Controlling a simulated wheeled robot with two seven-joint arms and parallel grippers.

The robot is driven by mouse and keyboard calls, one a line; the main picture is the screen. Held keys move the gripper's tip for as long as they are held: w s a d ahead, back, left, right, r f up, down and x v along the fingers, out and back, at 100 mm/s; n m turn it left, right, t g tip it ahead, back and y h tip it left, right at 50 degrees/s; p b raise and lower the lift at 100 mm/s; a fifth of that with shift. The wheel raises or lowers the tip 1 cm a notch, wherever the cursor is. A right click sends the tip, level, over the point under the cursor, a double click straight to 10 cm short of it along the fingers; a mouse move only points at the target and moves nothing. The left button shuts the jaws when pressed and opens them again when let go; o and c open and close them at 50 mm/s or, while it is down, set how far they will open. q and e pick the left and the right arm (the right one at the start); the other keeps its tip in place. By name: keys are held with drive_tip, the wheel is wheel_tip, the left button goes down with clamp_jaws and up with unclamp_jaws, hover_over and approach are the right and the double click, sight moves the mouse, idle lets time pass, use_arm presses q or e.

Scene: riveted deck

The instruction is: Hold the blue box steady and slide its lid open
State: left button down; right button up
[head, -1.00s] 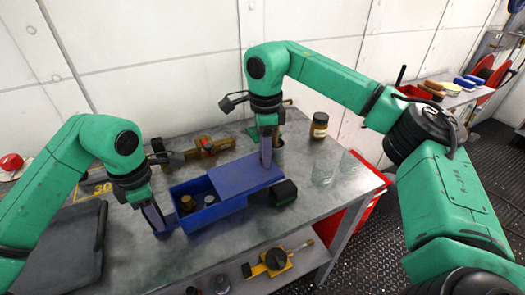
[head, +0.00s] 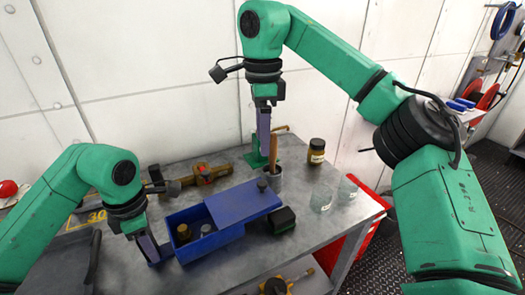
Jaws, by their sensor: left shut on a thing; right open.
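The blue box (head: 213,246) stands on the metal table, its left part uncovered. A brown-topped jar and a grey-capped item show inside. Its blue lid (head: 236,204) is displaced to the right and overhangs the box's right end. A dark knob (head: 262,186) stands near the lid's far right corner. My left gripper (head: 155,252) is shut on the box at its left end. My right gripper (head: 264,148) is open and empty, pointing down above the far side of the lid, clear of the knob.
A grey cup (head: 273,180) with a wooden-handled tool stands just behind the lid. A brown jar (head: 317,150) and glass beakers (head: 322,198) are to the right. A dark green-and-black block (head: 283,220) sits by the lid's right end. A yellow-brown tool (head: 203,174) lies behind the box.

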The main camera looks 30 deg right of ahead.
use_arm(q)
drive_tip(key=shift+c, duration=2.2)
unclamp_jaws()
